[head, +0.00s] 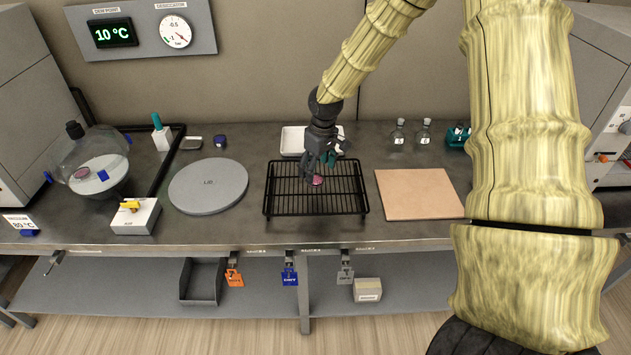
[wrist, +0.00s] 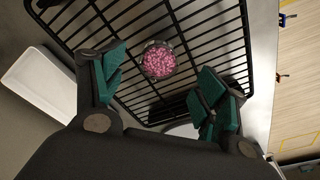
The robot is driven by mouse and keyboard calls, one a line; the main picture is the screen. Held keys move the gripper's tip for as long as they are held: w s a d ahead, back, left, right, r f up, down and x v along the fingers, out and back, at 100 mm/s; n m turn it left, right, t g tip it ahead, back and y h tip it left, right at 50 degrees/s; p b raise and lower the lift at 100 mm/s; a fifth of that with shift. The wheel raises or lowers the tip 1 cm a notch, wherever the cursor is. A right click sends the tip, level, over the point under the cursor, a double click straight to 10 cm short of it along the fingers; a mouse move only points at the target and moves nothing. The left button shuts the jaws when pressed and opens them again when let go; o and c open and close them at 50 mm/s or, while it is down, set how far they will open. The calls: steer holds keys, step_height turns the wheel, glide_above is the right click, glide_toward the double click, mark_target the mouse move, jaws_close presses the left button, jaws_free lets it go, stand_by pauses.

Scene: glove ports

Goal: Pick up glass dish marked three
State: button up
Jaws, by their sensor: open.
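A small round dish with pink granules (wrist: 159,62) sits on the black wire rack; it also shows in the head view (head: 318,180), partly hidden by my gripper. I cannot read any number on it. My gripper (head: 316,172) is over the rack in the head view. In the wrist view my gripper (wrist: 160,95) is open, with its green-padded fingers spread wide on either side of the dish's line and nothing between the pads. Another round dish with pink contents (head: 82,173) is inside the glass desiccator at the left.
The black rack (head: 290,211) stands mid-bench. A white tray (head: 292,139) is behind it, a tan board (head: 418,194) to its right, and a grey round lid (head: 208,187) to its left. Two small bottles (head: 398,135) stand at the back right. The desiccator (head: 75,140) is far left.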

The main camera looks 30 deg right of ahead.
mark_target(315, 182)
steer(key=shift+w+f+p, duration=0.2)
steer(key=shift+f+p, duration=0.1)
steer(key=shift+f, duration=0.75)
steer(key=shift+w+f+p, duration=0.15)
steer(key=shift+f+p, duration=0.1)
steer(key=shift+f, duration=0.8)
steer(key=c, duration=1.1)
